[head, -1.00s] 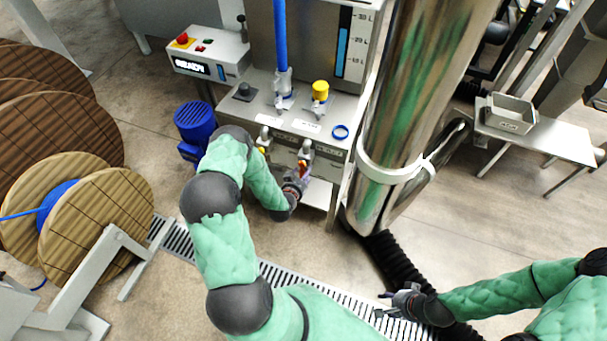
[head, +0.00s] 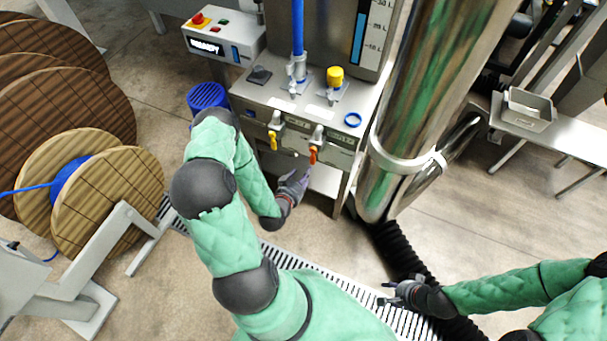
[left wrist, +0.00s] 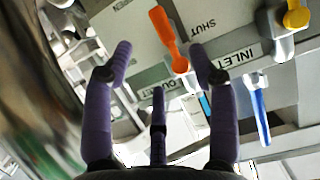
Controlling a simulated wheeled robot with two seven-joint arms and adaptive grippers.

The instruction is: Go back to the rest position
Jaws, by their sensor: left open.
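My left gripper (head: 298,180) is open and empty, just in front of and below the front panel of the grey machine. In the left wrist view its purple fingers (left wrist: 160,75) are spread, with nothing between them. An orange valve handle (head: 313,154) is on the panel above the gripper. It also shows beyond the fingers in the left wrist view (left wrist: 168,40), apart from them. A yellow valve handle (head: 273,140) is to its left. My right gripper (head: 384,294) is over the floor grate at the lower right; its small fingers look apart and empty.
The grey machine (head: 255,93) carries a yellow knob (head: 335,76) and a blue ring (head: 352,120). A large steel cylinder (head: 440,90) stands right of it, with a black hose (head: 405,255) below. Wooden cable reels (head: 110,200) stand left. Floor between the grate and machine is clear.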

